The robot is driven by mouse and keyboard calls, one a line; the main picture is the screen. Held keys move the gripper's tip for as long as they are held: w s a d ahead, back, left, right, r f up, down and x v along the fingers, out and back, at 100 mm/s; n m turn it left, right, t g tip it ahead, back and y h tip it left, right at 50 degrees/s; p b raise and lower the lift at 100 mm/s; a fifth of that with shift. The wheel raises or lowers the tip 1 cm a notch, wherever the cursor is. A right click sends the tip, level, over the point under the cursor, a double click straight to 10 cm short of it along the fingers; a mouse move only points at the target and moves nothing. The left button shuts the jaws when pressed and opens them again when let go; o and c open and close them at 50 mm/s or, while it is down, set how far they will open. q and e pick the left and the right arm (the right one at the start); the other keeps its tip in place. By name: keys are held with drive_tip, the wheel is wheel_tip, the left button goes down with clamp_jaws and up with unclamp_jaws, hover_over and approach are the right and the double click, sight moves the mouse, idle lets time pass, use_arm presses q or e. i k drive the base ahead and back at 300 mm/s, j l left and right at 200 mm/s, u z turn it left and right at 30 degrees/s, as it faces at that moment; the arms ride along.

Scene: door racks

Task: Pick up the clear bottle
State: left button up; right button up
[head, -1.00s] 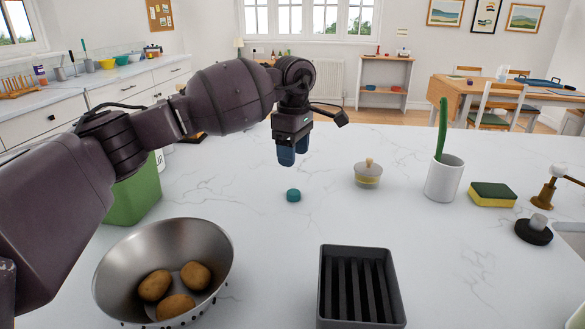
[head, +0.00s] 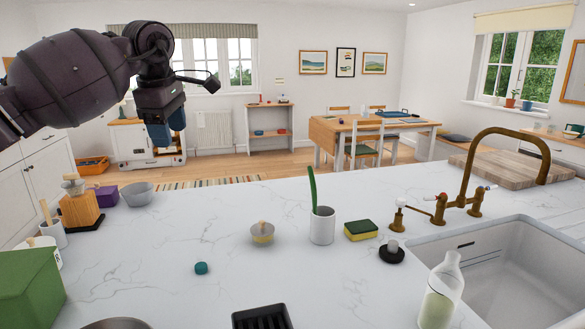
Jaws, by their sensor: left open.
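The clear bottle (head: 440,294) stands upright at the lower right of the head view, on the counter by the front left corner of the sink. It is see-through, with a pale greenish lower part, and its base is cut off by the picture's lower edge. My left gripper (head: 167,132) is raised at the upper left, far from the bottle, with its blue fingers pointing down. It is open, and nothing shows between its fingers. My right gripper is not in view.
The white sink (head: 500,275) and brass tap (head: 472,195) lie right of the bottle. A black stopper (head: 391,252), sponge (head: 361,230) and white cup (head: 322,226) stand behind it. A dark rack (head: 262,317) is at the front. The counter's left middle is mostly clear.

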sight(444, 288)
drive_tip(key=k+l, duration=0.25)
drive_tip(key=k, duration=0.2)
drive_tip(key=k+l, duration=0.2)
drive_tip(key=k, duration=0.3)
